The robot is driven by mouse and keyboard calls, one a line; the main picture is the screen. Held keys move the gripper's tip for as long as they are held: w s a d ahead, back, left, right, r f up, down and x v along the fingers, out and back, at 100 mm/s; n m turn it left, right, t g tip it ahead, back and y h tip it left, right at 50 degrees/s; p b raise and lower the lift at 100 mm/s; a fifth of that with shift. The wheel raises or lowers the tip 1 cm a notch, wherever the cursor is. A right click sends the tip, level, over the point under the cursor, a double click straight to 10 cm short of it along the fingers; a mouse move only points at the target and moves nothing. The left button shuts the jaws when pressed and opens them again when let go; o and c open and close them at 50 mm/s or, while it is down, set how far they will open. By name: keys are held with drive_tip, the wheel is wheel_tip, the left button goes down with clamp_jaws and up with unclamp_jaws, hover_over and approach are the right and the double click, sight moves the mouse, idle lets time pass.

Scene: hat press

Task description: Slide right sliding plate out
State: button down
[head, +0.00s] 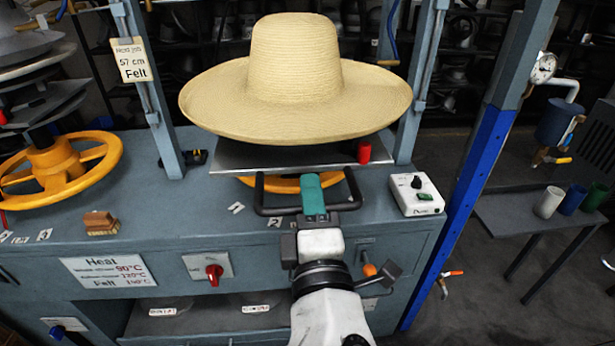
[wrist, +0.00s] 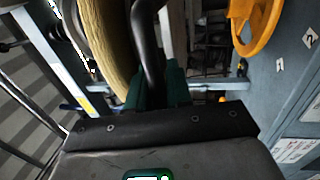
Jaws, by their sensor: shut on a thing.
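A straw hat (head: 295,75) with a wide brim sits on the flat metal sliding plate (head: 240,158) between two grey-blue posts. A black U-shaped handle (head: 272,196) sticks out at the plate's front. My gripper (head: 313,196), with green fingers, is shut on the middle of the handle's bar. In the wrist view the dark handle (wrist: 147,45) runs in between the green fingers of my gripper (wrist: 155,88), with the hat's brim (wrist: 103,45) to the left. My gripper hides part of the bar.
A yellow wheel (head: 278,185) shows under the plate. A red cylinder (head: 364,152) is at the plate's right front. A white control box (head: 416,194) stands on the bench to the right. A second yellow handwheel (head: 57,166) is at the left.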

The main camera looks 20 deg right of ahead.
drive_tip(key=shift+v, duration=0.75)
drive_tip(key=c, duration=1.1)
unclamp_jaws()
drive_tip(key=shift+s+r, duration=0.1)
drive_tip(key=b+v, duration=0.2)
drive_tip(key=v, duration=0.9)
drive_tip(key=shift+b, duration=0.4)
